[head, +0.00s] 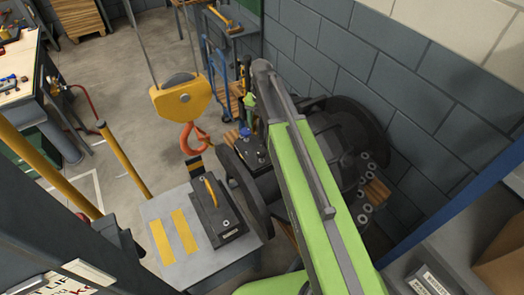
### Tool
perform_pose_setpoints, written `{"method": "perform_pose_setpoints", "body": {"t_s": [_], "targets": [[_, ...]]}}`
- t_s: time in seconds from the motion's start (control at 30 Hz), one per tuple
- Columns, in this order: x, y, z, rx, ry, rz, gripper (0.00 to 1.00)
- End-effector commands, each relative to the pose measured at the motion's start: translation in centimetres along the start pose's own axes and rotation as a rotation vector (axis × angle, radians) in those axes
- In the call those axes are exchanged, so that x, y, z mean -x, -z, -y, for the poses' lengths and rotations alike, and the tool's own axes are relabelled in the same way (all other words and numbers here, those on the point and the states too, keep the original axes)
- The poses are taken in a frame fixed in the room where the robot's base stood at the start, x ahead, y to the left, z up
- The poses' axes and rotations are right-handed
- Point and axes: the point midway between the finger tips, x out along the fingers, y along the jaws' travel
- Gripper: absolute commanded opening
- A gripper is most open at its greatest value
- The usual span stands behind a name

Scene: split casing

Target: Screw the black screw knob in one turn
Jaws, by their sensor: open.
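The dark split casing (268,185) stands against the block wall, with round flanges and several pale bolt heads. Its upper left part carries a blue-topped fitting (245,132) and small dark parts. I cannot clearly tell which of these is the black screw knob; it is small or partly hidden by my green arm. My gripper (248,119) appears small beyond the arm, above the blue-topped fitting. Its jaws are open, with nothing visibly held. Their exact gap and any contact with the knob are too small to see.
A dark cover with a yellow handle (214,208) lies on a grey table (160,215) with yellow stripes. A yellow hoist block (181,95) with an orange hook hangs left of the casing. Yellow posts (124,160) and a workbench (28,75) stand left. Open floor lies between.

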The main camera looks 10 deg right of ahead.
Motion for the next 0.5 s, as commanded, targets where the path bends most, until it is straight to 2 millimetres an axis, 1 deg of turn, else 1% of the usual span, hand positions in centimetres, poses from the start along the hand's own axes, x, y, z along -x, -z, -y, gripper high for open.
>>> {"method": "perform_pose_setpoints", "body": {"t_s": [0.03,0.5], "targets": [[-1.6,0.0,0.0,-0.001,0.0,0.0,0.67],[-11.1,0.0,0.1,-0.003,0.0,0.0,0.67]]}}
